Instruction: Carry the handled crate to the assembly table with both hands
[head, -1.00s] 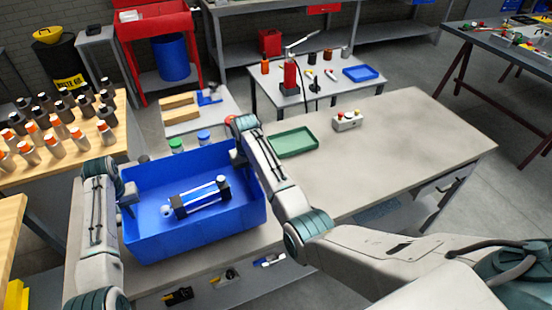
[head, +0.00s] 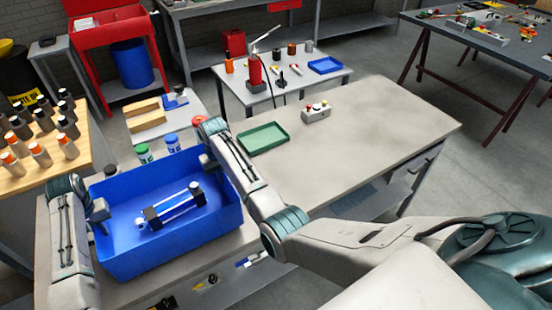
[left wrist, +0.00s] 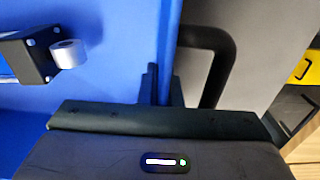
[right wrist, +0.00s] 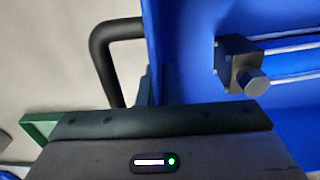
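The blue crate (head: 165,245) is at the left end of a long grey-topped table (head: 340,150). Whether it rests there or hangs just above is unclear. Inside lies a part with black end blocks and bright rods (head: 175,205). My left gripper (head: 99,208) is at the crate's left wall, and my right gripper (head: 208,160) at its right wall. In the left wrist view the fingers (left wrist: 163,88) straddle the wall beside a black handle (left wrist: 222,60). In the right wrist view the fingers (right wrist: 150,90) close on the wall beside the other handle (right wrist: 103,55).
A green tray (head: 263,138) and button box (head: 316,112) stand on the grey table, whose right part is clear. Jars (head: 143,152) stand behind the crate. A wooden table with bottles (head: 40,155) is at left. A dark table (head: 480,40) stands far right.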

